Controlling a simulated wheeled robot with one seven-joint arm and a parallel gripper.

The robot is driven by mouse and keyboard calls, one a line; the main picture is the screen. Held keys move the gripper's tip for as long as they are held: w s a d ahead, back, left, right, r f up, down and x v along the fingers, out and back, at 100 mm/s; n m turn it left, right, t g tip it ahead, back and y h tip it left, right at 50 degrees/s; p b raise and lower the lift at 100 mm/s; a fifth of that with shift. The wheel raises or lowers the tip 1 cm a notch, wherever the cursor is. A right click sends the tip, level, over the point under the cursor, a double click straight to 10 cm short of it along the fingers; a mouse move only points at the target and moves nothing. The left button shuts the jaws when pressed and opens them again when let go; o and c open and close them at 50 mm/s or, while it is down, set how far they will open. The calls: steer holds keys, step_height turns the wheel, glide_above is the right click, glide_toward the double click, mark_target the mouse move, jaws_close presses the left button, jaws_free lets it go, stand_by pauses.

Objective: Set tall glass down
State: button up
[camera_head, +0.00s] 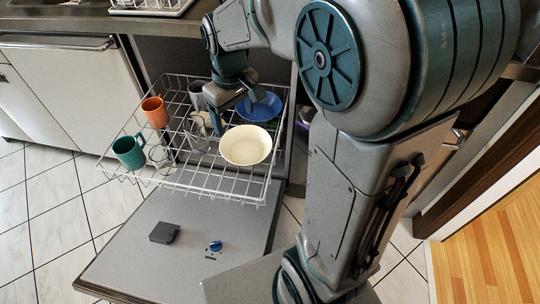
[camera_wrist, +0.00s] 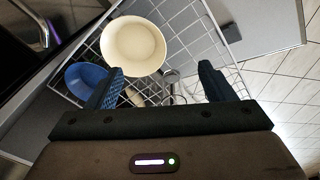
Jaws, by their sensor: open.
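My gripper (camera_head: 232,108) is open over the dishwasher rack (camera_head: 215,196). In the wrist view its two fingers (camera_wrist: 160,88) are spread apart, with nothing clamped between them. Clear glassware (camera_head: 201,121) stands in the rack just below and left of my gripper; it also shows between and beyond the fingertips in the wrist view (camera_wrist: 171,79). Another clear glass (camera_head: 160,155) stands nearer the rack's left front. I cannot tell for sure which of these is the tall glass. My gripper hides part of the rack's middle.
A cream bowl (camera_head: 245,147) and a blue bowl (camera_head: 260,108) lie in the rack's right half. An orange mug (camera_head: 155,111), a green mug (camera_head: 129,152) and a grey cup (camera_head: 197,91) stand further left. The open dishwasher door (camera_head: 180,265) lies below the rack.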

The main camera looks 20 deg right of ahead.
steer(key=s+d+f+m, duration=0.1)
steer(key=s+d+m, duration=0.2)
steer(key=s, duration=1.1)
steer(key=shift+f+m+t, duration=0.25)
steer(key=shift+m+t, duration=0.05)
steer(key=shift+m, duration=0.5)
steer(key=shift+d, duration=0.1)
steer(key=shift+c, duration=0.4)
